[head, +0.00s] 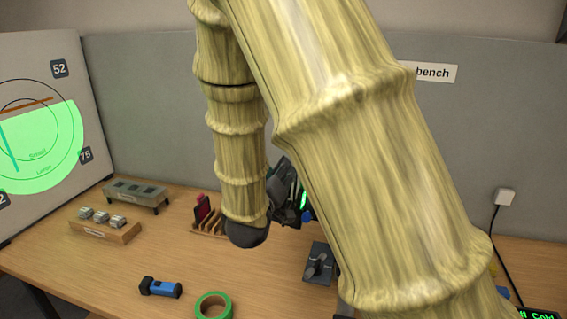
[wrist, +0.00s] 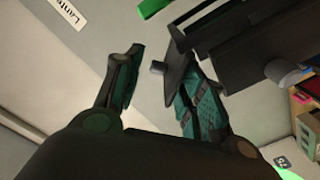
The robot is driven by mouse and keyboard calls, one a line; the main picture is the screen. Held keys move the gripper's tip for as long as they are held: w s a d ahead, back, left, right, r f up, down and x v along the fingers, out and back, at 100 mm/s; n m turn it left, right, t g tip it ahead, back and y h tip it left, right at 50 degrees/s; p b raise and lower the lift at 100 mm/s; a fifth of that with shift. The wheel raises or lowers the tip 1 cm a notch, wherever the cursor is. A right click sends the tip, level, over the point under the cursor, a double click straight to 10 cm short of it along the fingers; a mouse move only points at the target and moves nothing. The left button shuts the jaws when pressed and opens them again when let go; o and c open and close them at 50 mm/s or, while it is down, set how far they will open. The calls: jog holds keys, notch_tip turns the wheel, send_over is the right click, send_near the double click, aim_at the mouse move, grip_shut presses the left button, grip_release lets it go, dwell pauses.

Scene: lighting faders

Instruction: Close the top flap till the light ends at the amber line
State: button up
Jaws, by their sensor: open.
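The projected green light (head: 45,150) covers the lower part of the board at the left in the head view. Its slanted top edge lies close to the amber line (head: 30,103), seemingly just below it. In the wrist view, a dark flap plate (wrist: 180,45) with a small grey peg (wrist: 157,68) projects from a black lamp body (wrist: 240,45); I cannot tell which flap it is. My gripper (wrist: 150,75) is open, with the peg between its fingertips and no clear grip on it. In the head view my arm hides most of the lamp and gripper.
A wooden block with several grey knobs (head: 103,218), a grey box (head: 137,194), a blue flashlight (head: 161,288), green tape (head: 214,306) and a grey switch unit (head: 319,264) stand on the bench. The front left of the bench (head: 70,270) is mostly clear.

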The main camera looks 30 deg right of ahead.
jog(key=p+x, duration=0.1)
jog(key=x, duration=0.2)
jog(key=shift+d+r, duration=0.15)
jog(key=shift+r, duration=0.05)
jog(key=shift+w+d+f, duration=0.15)
jog(key=shift+w+d, duration=0.35)
jog(key=shift+w, duration=0.05)
